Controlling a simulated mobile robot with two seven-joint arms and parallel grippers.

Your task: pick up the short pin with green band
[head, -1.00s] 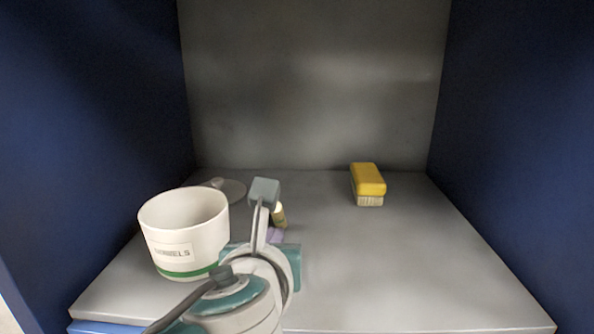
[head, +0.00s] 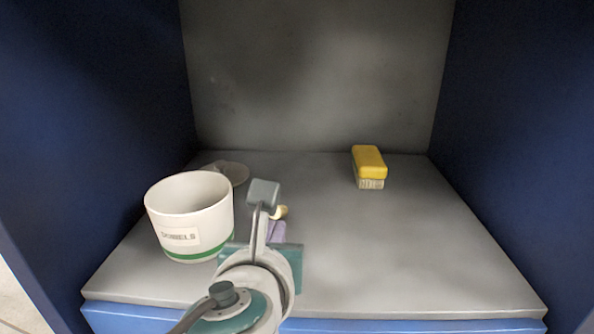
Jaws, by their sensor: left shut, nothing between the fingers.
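A small tan, pale-topped wooden piece (head: 279,212) lies or stands on the grey shelf just beyond my left gripper (head: 277,230). It is partly hidden by the gripper, and I can make out no green band on it, so I cannot tell if it is the short pin. My left gripper is shut and empty, low over the shelf, close to the piece; whether they touch is unclear. My right gripper is not in view.
A white cup (head: 190,215) labelled DOWELS, with a green base stripe, stands left of my gripper. A grey round lid (head: 228,172) lies behind it. A yellow brush (head: 369,167) sits at the back right.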

